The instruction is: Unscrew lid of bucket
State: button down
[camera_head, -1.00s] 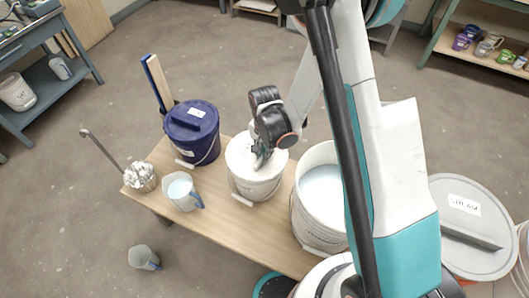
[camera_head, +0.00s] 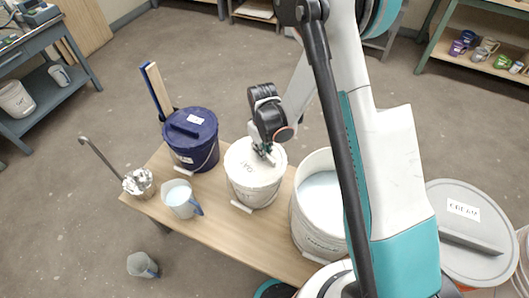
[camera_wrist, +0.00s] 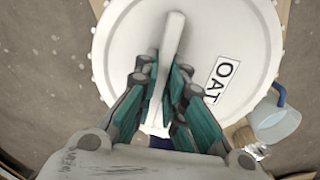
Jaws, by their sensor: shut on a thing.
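A white bucket (camera_head: 254,192) stands on the wooden table with its white lid (camera_head: 240,156) on top. The lid carries a label reading OAT and a raised bar handle (camera_wrist: 172,36), seen in the wrist view, where the lid (camera_wrist: 120,45) fills much of the picture. My gripper (camera_head: 265,154) reaches the lid from above. In the wrist view my gripper (camera_wrist: 164,88) has its teal fingers on both sides of the bar and is shut on it. The lid sits level on the bucket; its thread is hidden.
A grey-lidded bucket (camera_head: 465,215) labelled CREAM stands right. Another jug (camera_head: 142,265) is on the floor.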

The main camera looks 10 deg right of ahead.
jog(key=n, duration=0.2)
jog(key=shift+w+a+n, duration=0.25)
jog(key=shift+w+n, duration=0.05)
jog(key=shift+n, duration=0.1)
jog(key=c, duration=1.6)
grip_release()
jog(key=o, duration=0.8)
jog(key=shift+o, duration=0.2)
jog(key=shift+r+p, duration=1.85)
jog(key=shift+r, duration=1.65)
